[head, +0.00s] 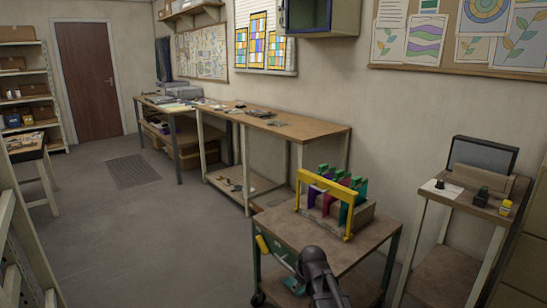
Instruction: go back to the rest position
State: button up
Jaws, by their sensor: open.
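My gripper (313,258), dark and seen partly from behind, is low in the middle of the head view, in front of the wheeled cart (290,228). It is open, with nothing visible between its fingers, though the fingertips are hard to make out. It looks apart from the rack (362,217) on the cart. The rack has a yellow bar (325,185) across its front and holds several upright coloured pieces, purple, red and teal, with green tops.
A long workbench (310,130) runs along the wall behind the cart. Open floor (150,230) lies to the left, towards a brown door (88,80).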

jog(key=s+d+f+m+g+b, duration=0.1)
jog(key=s+d+f+m+b, duration=0.25)
jog(key=s, duration=0.25)
jog(key=s+d+f+m+g+h+b, duration=0.1)
jog(key=s+d+f+m+g+b, duration=0.15)
jog(key=s+f, duration=0.2)
jog(key=s+d+f+m+g+b, duration=0.1)
jog(key=s+d+f+m+b, duration=0.15)
jog(key=s, duration=0.35)
notch_tip(320, 180, up, 35)
jog(key=p, duration=3.5)
jog(key=shift+s+a+n, duration=0.15)
jog(key=shift+s+n, duration=0.1)
jog(key=shift+n, duration=0.1)
jog(key=shift+c, duration=0.2)
